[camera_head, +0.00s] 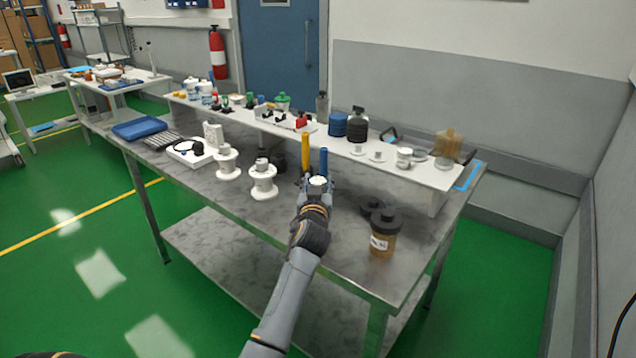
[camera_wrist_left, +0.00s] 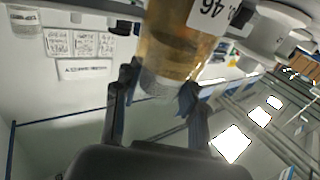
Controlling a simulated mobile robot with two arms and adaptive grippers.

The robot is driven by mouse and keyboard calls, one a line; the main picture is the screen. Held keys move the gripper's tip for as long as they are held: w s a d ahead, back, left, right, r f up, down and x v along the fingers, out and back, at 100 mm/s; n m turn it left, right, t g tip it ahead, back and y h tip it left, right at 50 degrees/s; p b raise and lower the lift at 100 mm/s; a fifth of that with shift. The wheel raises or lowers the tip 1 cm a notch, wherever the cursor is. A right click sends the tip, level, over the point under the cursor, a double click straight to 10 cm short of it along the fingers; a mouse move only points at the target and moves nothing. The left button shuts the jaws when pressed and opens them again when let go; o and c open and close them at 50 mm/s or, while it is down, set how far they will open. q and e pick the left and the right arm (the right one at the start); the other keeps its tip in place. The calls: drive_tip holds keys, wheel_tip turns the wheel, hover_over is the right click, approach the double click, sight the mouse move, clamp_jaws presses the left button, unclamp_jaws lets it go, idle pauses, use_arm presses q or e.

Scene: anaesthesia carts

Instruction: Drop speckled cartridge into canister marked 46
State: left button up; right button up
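In the left wrist view, which is upside down, an amber canister marked 46 (camera_wrist_left: 178,38) stands close beyond my left gripper (camera_wrist_left: 160,98). A pale mottled piece (camera_wrist_left: 160,86) shows between the fingertips at the canister's upper end. I cannot tell whether it is the speckled cartridge or the canister's neck, nor whether the fingers press on it. In the head view my left gripper (camera_head: 317,184) is over the table, with a round white top between its fingers. It hides what is behind and below it. My right gripper is not in view.
White spools (camera_head: 262,180) stand to the left. A yellow rod (camera_head: 305,150) and a blue rod (camera_head: 323,160) rise behind the gripper. A crowded shelf (camera_head: 430,176) runs along the back.

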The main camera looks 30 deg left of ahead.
sight(318, 178)
use_arm(q)
drive_tip(key=o, duration=0.4)
idle(0.3)
wheel_tip(318, 178, up, 7)
drive_tip(key=p, duration=0.6)
drive_tip(key=shift+r, duration=0.15)
